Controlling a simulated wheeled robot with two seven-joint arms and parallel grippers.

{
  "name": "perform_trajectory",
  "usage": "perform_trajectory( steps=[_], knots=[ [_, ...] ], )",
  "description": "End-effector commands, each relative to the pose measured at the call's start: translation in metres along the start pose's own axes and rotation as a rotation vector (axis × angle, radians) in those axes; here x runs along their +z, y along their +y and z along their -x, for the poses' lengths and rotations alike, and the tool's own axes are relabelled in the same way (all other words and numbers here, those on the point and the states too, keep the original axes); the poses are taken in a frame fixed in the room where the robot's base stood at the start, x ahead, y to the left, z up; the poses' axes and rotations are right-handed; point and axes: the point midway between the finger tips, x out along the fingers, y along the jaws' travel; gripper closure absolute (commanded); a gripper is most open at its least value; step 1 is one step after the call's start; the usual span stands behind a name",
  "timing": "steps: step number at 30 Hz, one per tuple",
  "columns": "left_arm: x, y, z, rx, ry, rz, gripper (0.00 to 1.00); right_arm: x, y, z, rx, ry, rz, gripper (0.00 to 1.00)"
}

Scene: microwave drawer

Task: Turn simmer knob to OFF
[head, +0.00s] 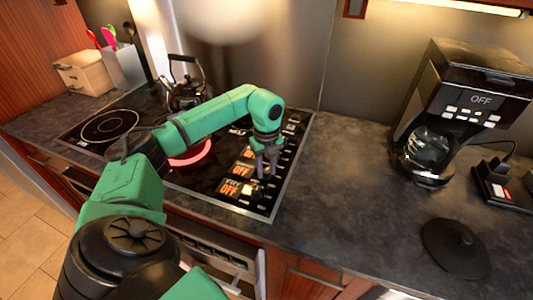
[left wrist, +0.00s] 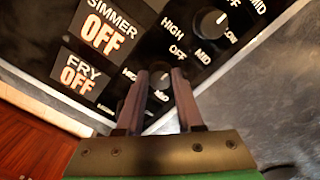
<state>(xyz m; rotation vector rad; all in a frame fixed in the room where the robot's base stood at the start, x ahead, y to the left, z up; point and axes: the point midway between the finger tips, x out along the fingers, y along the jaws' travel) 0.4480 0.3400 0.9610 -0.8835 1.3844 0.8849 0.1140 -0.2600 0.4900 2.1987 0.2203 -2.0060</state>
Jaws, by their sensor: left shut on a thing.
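The stove's control panel (head: 225,195) runs along the right side of the cooktop. In the left wrist view the SIMMER display (left wrist: 105,30) reads OFF, and the FRY display (left wrist: 80,73) below it also reads OFF. My left gripper (left wrist: 157,80) reaches down to the panel and is shut on a small round dark knob (left wrist: 160,82) between its fingertips. The knob is mostly hidden by the fingers, so its pointer is hard to read. In the head view my left gripper (head: 266,172) stands over the panel's lower right part. My right gripper is out of view.
Another knob (left wrist: 208,22), with a white mark, is close by, with HIGH, OFF, MID and LOW labels around it. A burner (head: 190,153) glows red. A kettle (head: 188,92) stands behind. A coffee maker (head: 462,105) is at right. The counter (head: 345,180) between is clear.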

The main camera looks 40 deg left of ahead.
Motion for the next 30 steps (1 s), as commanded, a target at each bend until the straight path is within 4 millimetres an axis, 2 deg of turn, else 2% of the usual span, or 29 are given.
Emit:
perform_trajectory(
  steps=[5, 6, 7, 8, 17, 20, 23, 26, 30],
  knots=[
    [0.003, -0.002, 0.004, -0.011, -0.006, 0.004, 1.00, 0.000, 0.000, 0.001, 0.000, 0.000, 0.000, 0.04],
    [0.003, -0.002, 0.004, -0.011, -0.006, 0.004, 0.49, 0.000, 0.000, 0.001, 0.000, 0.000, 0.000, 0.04],
    [0.003, -0.002, 0.004, -0.010, -0.006, 0.004, 0.37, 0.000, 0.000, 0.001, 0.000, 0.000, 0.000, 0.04],
    [0.002, -0.002, 0.004, -0.009, -0.005, 0.003, 0.34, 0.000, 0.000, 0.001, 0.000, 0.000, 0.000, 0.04],
    [0.001, -0.001, 0.002, -0.004, -0.002, 0.000, 0.34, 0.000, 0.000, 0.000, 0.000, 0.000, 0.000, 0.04],
    [0.001, -0.001, 0.008, -0.006, -0.002, 0.000, 0.34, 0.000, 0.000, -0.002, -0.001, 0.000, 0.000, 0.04],
    [0.001, -0.002, 0.022, -0.008, -0.002, 0.000, 0.34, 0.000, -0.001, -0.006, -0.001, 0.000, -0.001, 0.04],
    [0.001, -0.002, 0.045, -0.009, -0.004, -0.001, 0.34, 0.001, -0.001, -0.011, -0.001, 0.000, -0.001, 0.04],
    [0.001, -0.002, 0.088, -0.012, -0.004, 0.001, 0.34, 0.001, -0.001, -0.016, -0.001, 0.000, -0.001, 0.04]
  ],
)
